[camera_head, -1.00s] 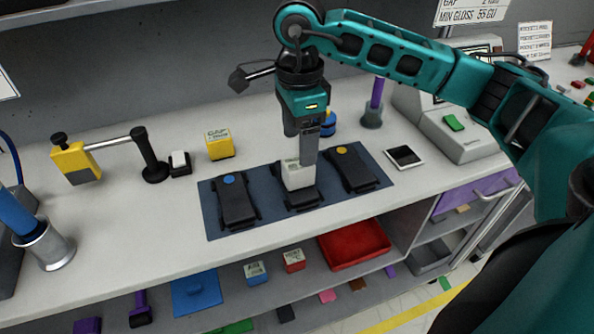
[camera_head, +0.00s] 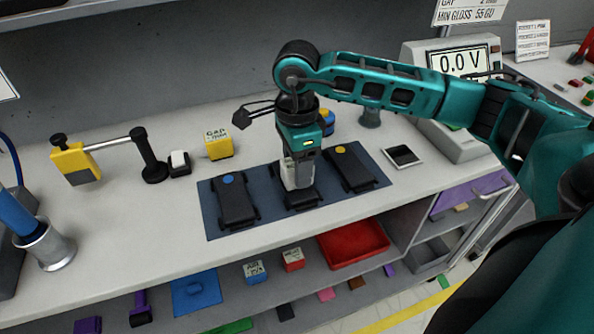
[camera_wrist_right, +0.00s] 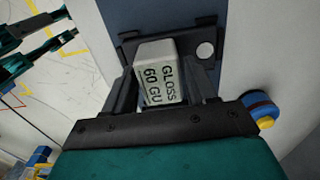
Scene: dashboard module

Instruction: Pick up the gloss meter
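The gloss meter (camera_head: 299,176) is a small pale block on the middle black module (camera_head: 303,198) of the dark blue mat. In the right wrist view its label reads "GLOSS 60 GU" (camera_wrist_right: 158,80). My right gripper (camera_head: 298,172) points down over it, a finger on each side of the block. In the right wrist view the right gripper (camera_wrist_right: 163,92) looks open, with a narrow gap beside the block on the right; contact on the left is unclear. Teal and black parts at that view's left edge look like my left gripper (camera_wrist_right: 35,50); its state is unclear.
Black modules with a blue dot (camera_head: 236,203) and a yellow dot (camera_head: 352,169) flank the middle one. A yellow gap block (camera_head: 219,145) stands behind left. A blue-and-yellow round item (camera_head: 328,122) is close behind the gripper. A meter reads "0.0 V" (camera_head: 460,61).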

